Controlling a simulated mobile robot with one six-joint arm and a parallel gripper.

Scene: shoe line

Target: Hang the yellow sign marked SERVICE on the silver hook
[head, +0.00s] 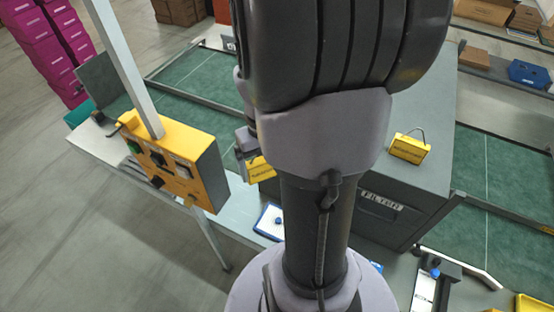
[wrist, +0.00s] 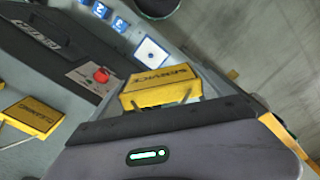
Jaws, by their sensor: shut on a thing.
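In the wrist view my gripper (wrist: 160,104) is shut on the yellow SERVICE sign (wrist: 160,88), with its dark lettering showing. In the head view this sign (head: 262,170) is partly hidden behind my arm, and my gripper (head: 246,145) shows only in part beside it. The sign is held to the left of the dark grey cabinet. I cannot make out the silver hook in either view.
The dark grey cabinet (head: 440,120) marked FILTER stands right of my arm. A yellow control box (head: 205,165) on a pale post is close left of the held sign. A white card with a blue border (head: 268,222) lies below. A red knob (wrist: 102,75) shows near the cabinet.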

